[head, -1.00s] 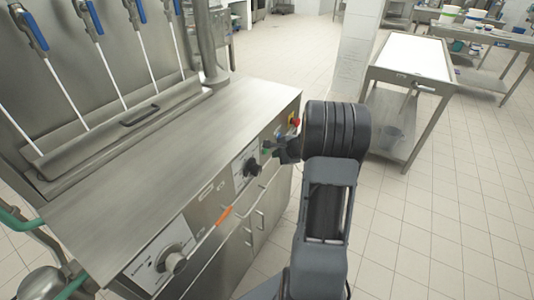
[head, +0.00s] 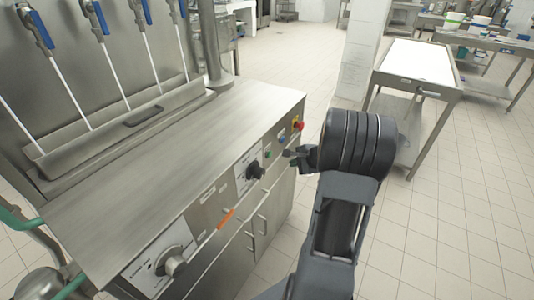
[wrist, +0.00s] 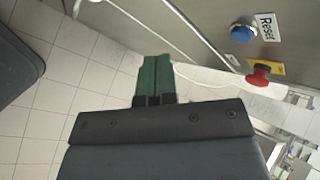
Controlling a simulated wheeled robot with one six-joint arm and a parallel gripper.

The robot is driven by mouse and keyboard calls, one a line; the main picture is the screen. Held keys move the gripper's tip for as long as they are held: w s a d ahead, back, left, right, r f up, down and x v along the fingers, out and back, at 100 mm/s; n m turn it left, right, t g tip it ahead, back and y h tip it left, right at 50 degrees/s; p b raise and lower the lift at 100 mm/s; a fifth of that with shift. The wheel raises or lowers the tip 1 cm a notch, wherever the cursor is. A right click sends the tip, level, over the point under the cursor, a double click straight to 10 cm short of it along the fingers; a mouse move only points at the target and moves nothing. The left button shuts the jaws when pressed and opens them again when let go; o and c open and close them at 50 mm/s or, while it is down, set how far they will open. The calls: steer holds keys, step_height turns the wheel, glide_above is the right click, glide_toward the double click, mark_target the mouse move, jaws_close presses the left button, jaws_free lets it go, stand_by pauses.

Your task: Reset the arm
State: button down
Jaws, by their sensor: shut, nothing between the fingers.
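My gripper (head: 290,155) is in front of the right end of the machine's front panel, left of my dark wrist. In the wrist view its dark green fingers (wrist: 154,78) are together and hold nothing. The panel (wrist: 200,30) runs across the top of that view. The fingertips are apart from both buttons. In the head view the red button (head: 299,126) is near the panel's right end and the blue button (head: 281,136) is left of it.
The steel cup filler (head: 160,150) has several blue-handled levers (head: 96,18) at the back. A black knob (head: 256,170) and a large grey knob (head: 172,262) stick out of its front. A white-topped table (head: 418,68) stands at the right.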

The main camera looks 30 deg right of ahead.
steer(key=s+a+r+n+g+p, duration=0.35)
steer(key=s+a+n+g, duration=0.25)
steer(key=s+a+n, duration=0.45)
steer(key=s+a+r+n+t+h+p, duration=0.1)
steer(key=s+a+r+n+p, duration=0.3)
steer(key=a+r+n, duration=0.6)
steer(key=a+r+h+p, duration=0.1)
steer(key=a+r, duration=0.4)
steer(key=shift+s+h, duration=0.3)
steer(key=shift+s, duration=0.1)
steer(key=shift+a, duration=0.15)
stand_by(1.5)
